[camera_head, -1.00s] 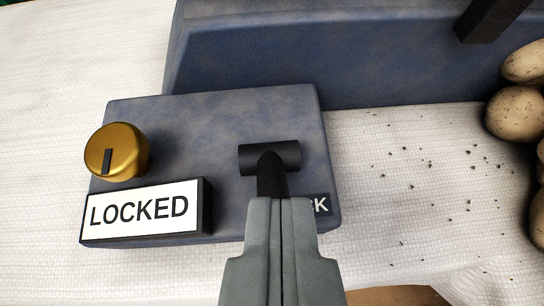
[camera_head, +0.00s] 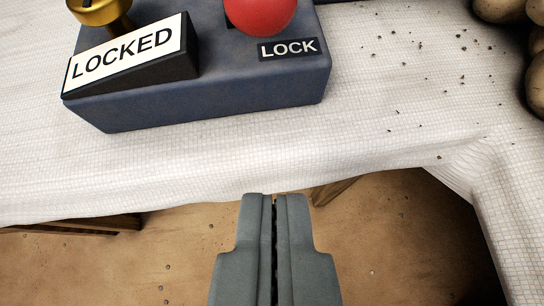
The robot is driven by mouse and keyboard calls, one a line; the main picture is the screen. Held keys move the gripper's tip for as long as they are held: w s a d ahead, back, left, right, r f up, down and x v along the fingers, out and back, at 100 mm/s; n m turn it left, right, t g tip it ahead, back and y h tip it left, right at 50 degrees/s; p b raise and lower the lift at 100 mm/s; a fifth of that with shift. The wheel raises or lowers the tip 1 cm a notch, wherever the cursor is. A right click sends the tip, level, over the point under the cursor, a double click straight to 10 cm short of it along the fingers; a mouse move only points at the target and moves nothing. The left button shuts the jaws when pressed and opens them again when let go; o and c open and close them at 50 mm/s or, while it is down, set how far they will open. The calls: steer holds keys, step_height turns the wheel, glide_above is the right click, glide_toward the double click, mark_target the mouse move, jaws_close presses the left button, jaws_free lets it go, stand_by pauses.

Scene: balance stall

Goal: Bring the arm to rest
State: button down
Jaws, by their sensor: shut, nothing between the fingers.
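My gripper (camera_head: 274,200) is shut and empty. It appears at the bottom middle of the view, below the table's front edge in the picture and apart from the lock box. The blue-grey lock box (camera_head: 215,100) sits on the table at the upper left. It bears a white sign (camera_head: 125,52) reading LOCKED, a brass knob (camera_head: 98,10) and a red ball-shaped knob (camera_head: 260,12) above a small LOCK label (camera_head: 288,48). The tops of both knobs are cut off by the picture's upper edge.
The table with its white woven cloth (camera_head: 400,110) spans the view, with dark crumbs scattered at the right. Potatoes (camera_head: 500,8) lie at the upper right. Brown ground (camera_head: 160,260) and wooden legs (camera_head: 80,226) show below the cloth's edge.

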steer(key=s+a+r+t, duration=0.2)
steer(key=s+a+r, duration=0.3)
steer(key=s+r, duration=0.3)
steer(key=s+a+r+n+t, duration=0.1)
steer(key=s+a+r+t, duration=0.2)
steer(key=r, duration=0.9)
steer(key=s+a+r+t+y, duration=0.1)
steer(key=s+a+r+t, duration=0.1)
steer(key=s+a+r, duration=0.7)
steer(key=s+r, duration=0.1)
steer(key=s, duration=0.4)
steer(key=shift+a+r, duration=0.15)
